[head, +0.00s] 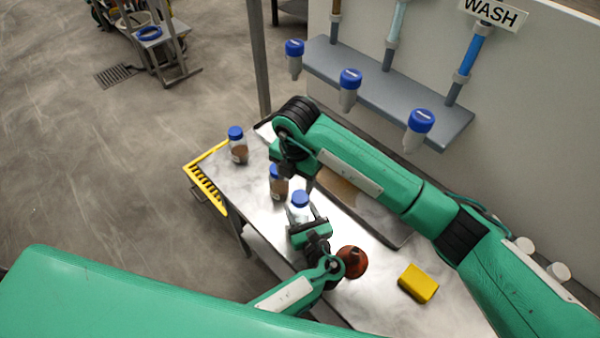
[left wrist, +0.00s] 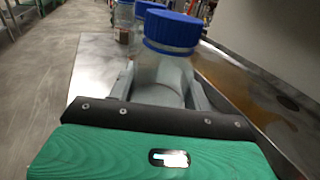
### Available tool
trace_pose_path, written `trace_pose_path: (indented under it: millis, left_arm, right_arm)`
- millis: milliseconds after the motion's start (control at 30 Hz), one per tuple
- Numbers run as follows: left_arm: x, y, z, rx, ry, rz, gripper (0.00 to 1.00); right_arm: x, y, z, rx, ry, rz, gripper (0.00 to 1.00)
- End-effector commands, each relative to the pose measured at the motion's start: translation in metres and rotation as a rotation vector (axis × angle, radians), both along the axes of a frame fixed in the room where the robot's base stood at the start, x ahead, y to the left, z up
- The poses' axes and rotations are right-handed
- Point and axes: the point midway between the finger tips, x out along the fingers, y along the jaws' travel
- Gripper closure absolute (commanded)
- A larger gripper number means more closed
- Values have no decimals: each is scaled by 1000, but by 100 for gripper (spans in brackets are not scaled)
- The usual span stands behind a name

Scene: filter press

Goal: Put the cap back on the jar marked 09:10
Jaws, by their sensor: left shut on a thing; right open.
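A clear jar (head: 298,215) with a blue cap (head: 300,198) stands between the fingers of my left gripper (head: 308,222), which is shut on it. In the left wrist view this jar (left wrist: 162,75) looks pale or empty, and its blue cap (left wrist: 173,32) sits on its mouth. I cannot tell how tightly. Two more blue-capped jars with brown contents stand beyond, a near one (head: 279,188) and a far one (head: 238,152). No time mark is legible on any jar. My right gripper (head: 304,180) is open above the bench, close to the near brown jar; its fingertips are partly hidden.
A metal tray (head: 400,240) with brown residue lies under my right arm. A brown cone-shaped thing (head: 352,262) and a yellow block (head: 418,283) lie nearer.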

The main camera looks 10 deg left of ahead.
Motion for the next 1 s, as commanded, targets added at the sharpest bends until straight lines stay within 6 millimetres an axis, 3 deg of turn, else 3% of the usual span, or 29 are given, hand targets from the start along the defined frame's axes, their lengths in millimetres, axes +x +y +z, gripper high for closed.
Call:
trace_pose_path:
  millis: [1000]
  left_arm:
    - [0,0,0,0,0,0,100]
  right_arm:
    - [0,2,11,-47,-41,1775,40]
